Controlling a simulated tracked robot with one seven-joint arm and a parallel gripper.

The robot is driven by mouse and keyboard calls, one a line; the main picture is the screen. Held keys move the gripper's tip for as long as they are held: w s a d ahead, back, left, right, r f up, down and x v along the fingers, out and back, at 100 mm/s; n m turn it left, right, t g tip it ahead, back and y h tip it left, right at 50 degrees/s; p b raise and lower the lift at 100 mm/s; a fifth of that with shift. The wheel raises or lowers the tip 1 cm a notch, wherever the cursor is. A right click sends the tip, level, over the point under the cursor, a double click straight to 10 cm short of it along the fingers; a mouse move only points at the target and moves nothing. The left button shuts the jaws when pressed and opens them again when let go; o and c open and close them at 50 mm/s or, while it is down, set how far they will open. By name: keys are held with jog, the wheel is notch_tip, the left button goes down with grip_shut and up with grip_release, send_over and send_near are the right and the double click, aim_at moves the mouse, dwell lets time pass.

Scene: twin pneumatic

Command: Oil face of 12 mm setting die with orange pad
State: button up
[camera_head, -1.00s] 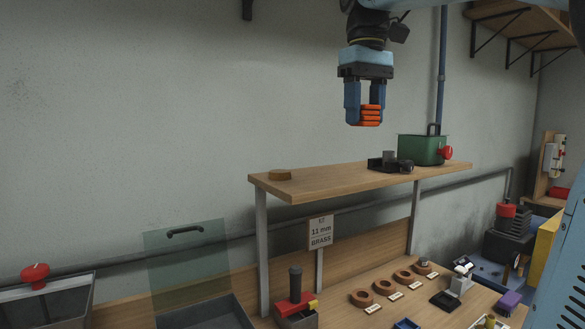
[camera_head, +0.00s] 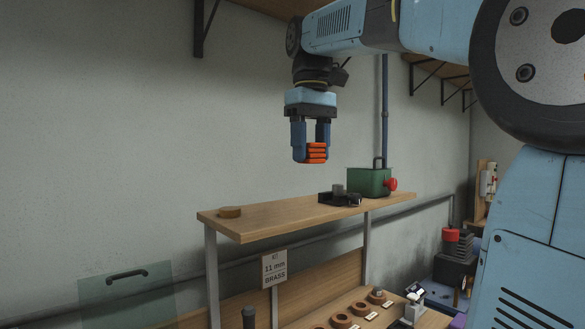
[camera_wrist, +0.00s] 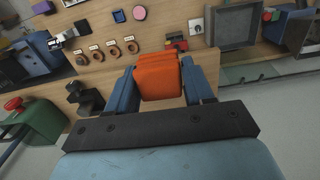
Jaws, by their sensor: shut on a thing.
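My gripper (camera_head: 311,156) is shut on the orange pad (camera_head: 316,153), a stack of rounded orange layers. It hangs upright in the air above the wooden shelf, apart from it. In the wrist view the orange pad (camera_wrist: 159,76) sits between the two blue fingers. Several brown rings (camera_head: 341,321) with small white labels lie in a row on the bench below; they also show in the wrist view (camera_wrist: 113,51). The labels are too small to read, so I cannot tell which thing is the 12 mm setting die.
The wooden shelf (camera_head: 260,222) bears a round wooden disc (camera_head: 230,212), a black fixture (camera_head: 335,199) and a green box (camera_head: 370,182) with a red knob. A sign (camera_head: 274,269) reading "11 mm BRASS" hangs below. A grey tray (camera_wrist: 235,44) lies on the bench.

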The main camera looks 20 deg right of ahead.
dwell(0.3)
jog(key=w+a+f, duration=0.1)
jog(key=w+a, duration=0.5)
jog(key=w, duration=0.2)
send_near(230, 208)
jog(key=shift+a, duration=0.1)
jog(key=shift+f, duration=2.85)
jog(key=shift+f, duration=0.65)
jog(key=shift+r, duration=0.1)
jog(key=shift+r, duration=3.5)
